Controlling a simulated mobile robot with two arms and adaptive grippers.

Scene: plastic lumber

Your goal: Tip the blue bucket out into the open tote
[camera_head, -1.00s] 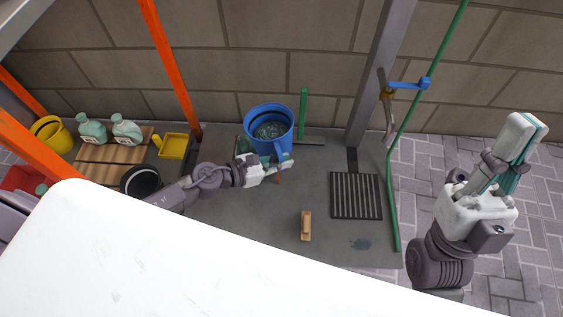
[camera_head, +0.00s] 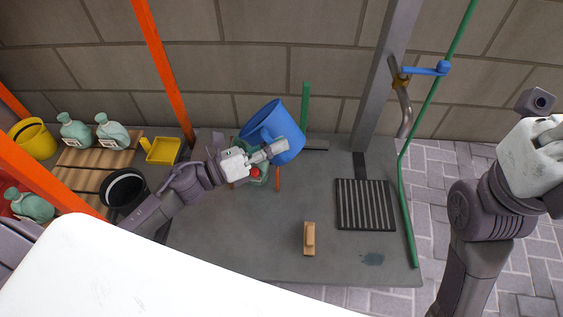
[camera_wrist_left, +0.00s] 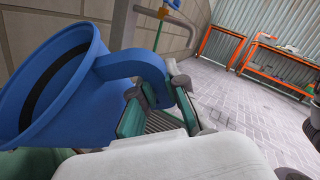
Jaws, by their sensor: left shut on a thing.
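The blue bucket (camera_head: 281,120) is tilted above the grey bench in the head view. Its opening is turned from that view, so its contents are hidden. My left gripper (camera_head: 272,149) is shut on the bucket's handle, which also shows between the fingers in the left wrist view (camera_wrist_left: 135,66). A green object (camera_head: 260,177) with a red part lies below the bucket, mostly covered by my gripper. I cannot tell whether it is the open tote. The white body of my right gripper (camera_head: 535,157) is at the right edge; its fingers are not visible.
A black bucket (camera_head: 124,190), a yellow tray (camera_head: 162,151), a yellow bucket (camera_head: 36,139) and green bottles (camera_head: 112,132) stand to the left. A wooden block (camera_head: 309,238) and a black grate (camera_head: 366,205) lie to the right. An orange post (camera_head: 160,65) rises behind my left arm.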

